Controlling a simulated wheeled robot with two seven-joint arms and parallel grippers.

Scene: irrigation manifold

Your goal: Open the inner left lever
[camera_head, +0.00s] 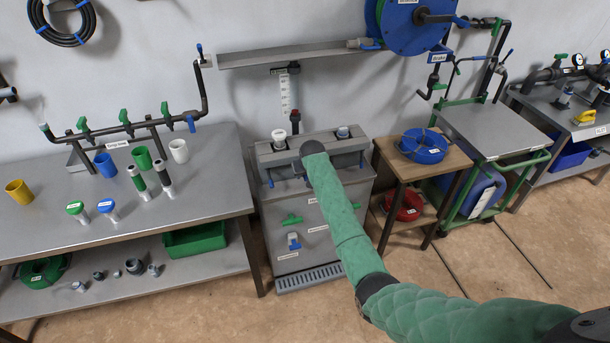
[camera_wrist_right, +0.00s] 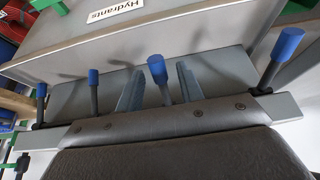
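Several blue-tipped levers stand along the front of the grey hydrant box. In the head view, one lever (camera_head: 270,179) is left of my right arm and another (camera_head: 361,160) is right of it. In the right wrist view, a middle lever (camera_wrist_right: 157,70) stands between the two fingers of my right gripper (camera_wrist_right: 159,83), with a visible gap to each side. A left lever (camera_wrist_right: 41,92) and a right lever (camera_wrist_right: 289,44) stand outside the fingers. In the head view my right wrist hides the gripper and the lever there. My left gripper is not in view.
The grey cabinet (camera_head: 317,236) below has green and blue handles on its front. A workbench (camera_head: 215,198) with cups and pipe parts stands left. A small wooden table (camera_head: 440,160) with a blue hose coil (camera_head: 424,146) stands right. Open floor lies in front.

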